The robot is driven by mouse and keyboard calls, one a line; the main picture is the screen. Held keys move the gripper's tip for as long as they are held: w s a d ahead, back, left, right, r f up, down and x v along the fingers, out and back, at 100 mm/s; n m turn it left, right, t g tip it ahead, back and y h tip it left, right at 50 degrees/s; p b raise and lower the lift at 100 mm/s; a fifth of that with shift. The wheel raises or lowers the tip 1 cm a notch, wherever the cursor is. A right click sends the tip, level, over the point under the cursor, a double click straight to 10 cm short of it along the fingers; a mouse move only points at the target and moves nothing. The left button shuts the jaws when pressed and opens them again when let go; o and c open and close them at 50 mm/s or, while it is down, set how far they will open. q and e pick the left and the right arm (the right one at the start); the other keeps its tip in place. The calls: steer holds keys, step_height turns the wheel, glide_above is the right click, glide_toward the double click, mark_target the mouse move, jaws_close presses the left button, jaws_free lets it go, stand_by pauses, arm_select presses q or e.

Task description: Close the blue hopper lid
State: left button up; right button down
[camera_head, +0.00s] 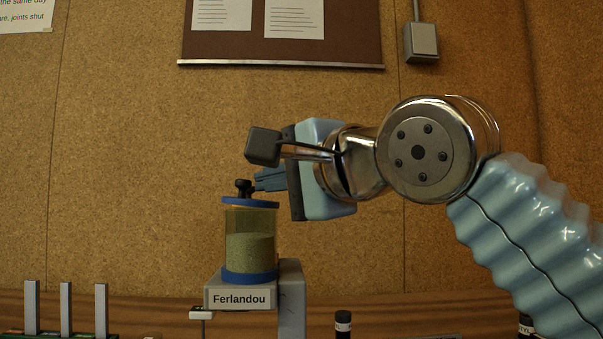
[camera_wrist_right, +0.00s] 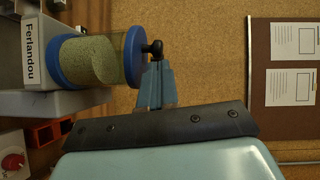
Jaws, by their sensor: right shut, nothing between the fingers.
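The hopper (camera_head: 251,235) is a clear cylinder holding greenish grains, on a grey stand with a "Ferlandou" label. Its blue lid (camera_head: 251,203) lies flat across the top, with a dark knob (camera_head: 244,187) on it. I see no gap between lid and rim. The lid also shows in the right wrist view (camera_wrist_right: 136,57), where the hopper lies sideways. My right gripper (camera_head: 262,180) is shut and empty. Its fingertips are right beside the knob, touching it or nearly so; I cannot tell which. My left gripper is not in view.
A grey block stands behind the hopper on the right. Small dark bottles (camera_head: 343,325) stand at lower right, and grey upright posts (camera_head: 66,308) at lower left. A brown notice board (camera_head: 350,45) hangs on the wall behind. The air left of the hopper is clear.

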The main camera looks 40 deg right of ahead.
steer(key=shift+w+a, duration=0.1)
steer(key=shift+a, duration=0.05)
steer(key=shift+w+a+r+n+g+p, duration=0.2)
steer(key=shift+a+n+g+p, duration=0.1)
steer(key=shift+p, duration=0.65)
steer(key=shift+a+f+p, duration=0.1)
steer(key=shift+p, duration=0.2)
steer(key=shift+w+f+n, duration=0.1)
steer(key=shift+f+n, duration=0.2)
steer(key=shift+f, duration=0.05)
